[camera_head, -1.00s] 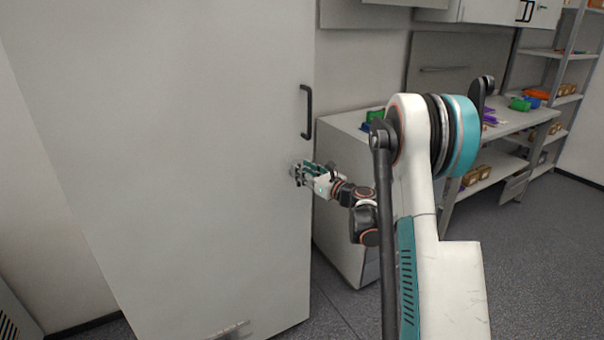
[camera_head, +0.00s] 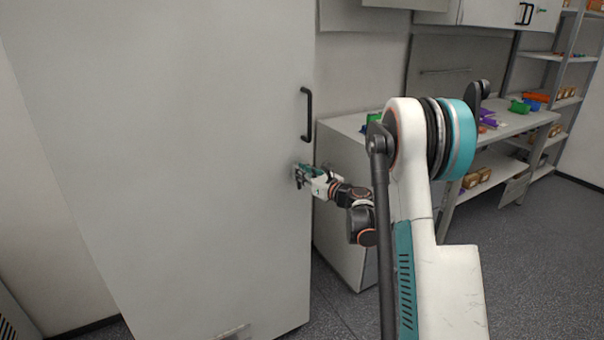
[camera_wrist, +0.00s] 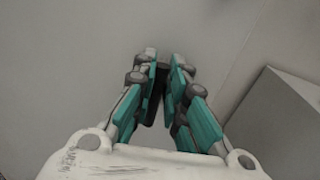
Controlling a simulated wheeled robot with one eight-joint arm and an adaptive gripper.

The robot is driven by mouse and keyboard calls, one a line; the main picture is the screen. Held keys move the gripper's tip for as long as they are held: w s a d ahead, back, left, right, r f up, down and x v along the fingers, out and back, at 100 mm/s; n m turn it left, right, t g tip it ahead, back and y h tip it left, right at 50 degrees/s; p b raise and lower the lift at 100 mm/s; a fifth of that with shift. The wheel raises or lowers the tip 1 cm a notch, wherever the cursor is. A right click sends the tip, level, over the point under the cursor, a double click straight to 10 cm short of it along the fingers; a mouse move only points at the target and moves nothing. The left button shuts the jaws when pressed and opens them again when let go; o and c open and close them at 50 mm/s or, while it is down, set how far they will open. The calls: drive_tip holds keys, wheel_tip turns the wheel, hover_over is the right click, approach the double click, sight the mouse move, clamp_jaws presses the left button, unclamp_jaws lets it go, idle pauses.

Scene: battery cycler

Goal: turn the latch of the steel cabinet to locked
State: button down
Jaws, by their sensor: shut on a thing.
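The steel cabinet (camera_head: 190,150) is tall and light grey, with its door shut and filling the left half of the head view. The latch (camera_wrist: 157,85) shows as a dark piece between my fingers in the wrist view; its angle is mostly hidden by them. My gripper (camera_head: 298,176) is at the door's right edge, below the black handle (camera_head: 307,114). In the wrist view my gripper (camera_wrist: 163,62) has its teal fingers closed on the latch, against the grey door face.
A low grey cabinet (camera_head: 338,215) stands just right of the steel cabinet, near my wrist. A workbench (camera_head: 520,125) with coloured bins and a shelf rack (camera_head: 560,60) are farther right. Floor (camera_head: 540,260) at the right is clear.

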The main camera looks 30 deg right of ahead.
drive_tip(key=shift+a, duration=0.1)
drive_tip(key=n, duration=0.2)
drive_tip(key=a+n+g, duration=0.1)
drive_tip(key=n, duration=0.1)
drive_tip(key=shift+a+n, duration=0.1)
drive_tip(key=shift+n, duration=0.2)
drive_tip(key=n, duration=0.1)
drive_tip(key=n+h, duration=0.1)
drive_tip(key=n, duration=0.1)
drive_tip(key=a+f+n, duration=0.1)
drive_tip(key=shift+a+n+g, duration=0.1)
drive_tip(key=shift+n+g, duration=0.2)
drive_tip(key=shift+n, duration=0.1)
drive_tip(key=n, duration=0.1)
drive_tip(key=n+h, duration=0.1)
drive_tip(key=f+n, duration=0.1)
drive_tip(key=shift+a+n+h+b, duration=0.3)
drive_tip(key=shift+b, duration=0.05)
drive_tip(key=shift+s+f+n+h, duration=0.1)
drive_tip(key=shift+f+n+h, duration=0.1)
drive_tip(key=shift+n, duration=0.4)
drive_tip(key=shift+f+n+h, duration=0.1)
drive_tip(key=shift+n+h, duration=0.1)
drive_tip(key=shift+n, duration=0.4)
drive_tip(key=c, duration=1.6)
unclamp_jaws()
